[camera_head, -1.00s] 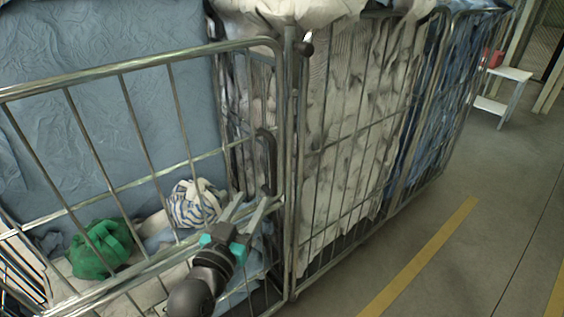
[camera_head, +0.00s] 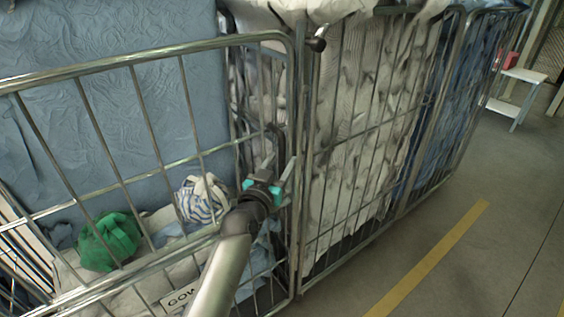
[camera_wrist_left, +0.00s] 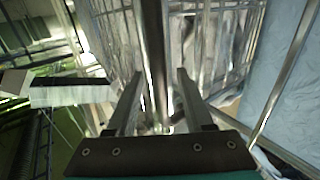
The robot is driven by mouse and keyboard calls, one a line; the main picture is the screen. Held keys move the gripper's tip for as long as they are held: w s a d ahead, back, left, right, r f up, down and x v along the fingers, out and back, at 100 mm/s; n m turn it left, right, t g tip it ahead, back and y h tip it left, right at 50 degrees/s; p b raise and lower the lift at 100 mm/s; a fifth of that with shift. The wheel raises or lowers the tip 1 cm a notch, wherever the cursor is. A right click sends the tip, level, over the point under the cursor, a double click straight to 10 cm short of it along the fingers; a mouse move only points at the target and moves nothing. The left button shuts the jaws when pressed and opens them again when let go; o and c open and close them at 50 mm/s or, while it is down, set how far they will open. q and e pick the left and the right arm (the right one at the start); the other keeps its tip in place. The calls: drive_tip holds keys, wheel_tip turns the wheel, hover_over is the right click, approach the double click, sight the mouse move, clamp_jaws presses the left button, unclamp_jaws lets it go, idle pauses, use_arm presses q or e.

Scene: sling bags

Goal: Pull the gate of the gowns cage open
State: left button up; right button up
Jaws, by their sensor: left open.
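The gate (camera_head: 150,62) of the gowns cage is a grey metal frame with thin bars, at the left of the head view. It stands in line with the neighbouring cage front, and a white label (camera_head: 180,298) reading "GOW" hangs low on it. A dark curved handle (camera_head: 274,131) is by the gate's right upright. My left gripper (camera_head: 276,170) is open, its fingers pointing up beside that upright and close to the handle. In the left wrist view, an upright bar (camera_wrist_left: 152,45) runs between the open fingers (camera_wrist_left: 157,105); contact cannot be told. My right gripper is not in view.
Inside the cage are a green bag (camera_head: 108,242), a striped bag (camera_head: 203,199) and blue cloth. A cage of white linen (camera_head: 350,130) stands close to the right, then one with blue linen. The floor (camera_head: 490,255) with a yellow line is clear at right.

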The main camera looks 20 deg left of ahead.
use_arm(q)
drive_tip(key=shift+w, duration=0.4)
clamp_jaws()
idle(1.3)
